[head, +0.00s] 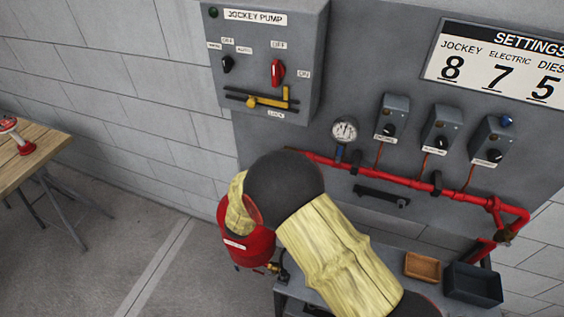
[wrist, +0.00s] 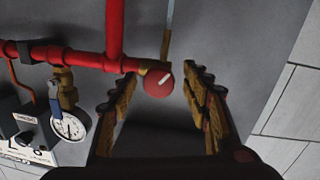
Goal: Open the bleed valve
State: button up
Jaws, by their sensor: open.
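In the wrist view a round red knob (wrist: 159,82) with a white mark sits at the end of the red pipe (wrist: 88,60); it looks like the bleed valve, though no label on it is readable. My gripper (wrist: 162,88) is open, with one finger on each side of the knob in the picture and nothing held. I cannot tell how far the fingertips are from the knob in depth. In the head view my arm hides the gripper, the knob and the pipe's left end.
A pressure gauge (head: 344,131) with a blue handle sits beside the pipe. Several grey switch boxes (head: 392,118) and the jockey pump panel (head: 265,55) are on the wall. A bench holds a brown tray (head: 422,267) and a dark bin (head: 474,286).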

jog(key=v, duration=1)
jog(key=shift+s+a, duration=0.15)
jog(key=shift+s, duration=0.15)
jog(key=shift+w, duration=0.1)
jog(key=w+r+n+g+y+b, duration=0.1)
jog(key=w+r+g+y+b, duration=0.15)
jog(key=w+r+y, duration=0.5)
jog(key=s+d+r+n+y+b, duration=0.1)
jog(key=s+d+r+y+b, duration=0.1)
jog(key=s+d+r+y, duration=0.25)
jog(key=s+d+g+h+b, duration=0.1)
jog(key=s+d+g, duration=0.1)
jog(key=s+d, duration=0.4)
jog(key=s+d+g+h+b, duration=0.1)
jog(key=s+d, duration=0.6)
jog(key=s, duration=0.7)
jog(key=s+d+f+n+g+h+b, duration=0.1)
jog(key=s+d+g+h, duration=0.1)
jog(key=s+d+g, duration=0.2)
jog(key=s+d, duration=0.3)
jog(key=s, duration=0.3)
jog(key=shift+s+h+b, duration=0.35)
jog(key=shift+h+b, duration=0.05)
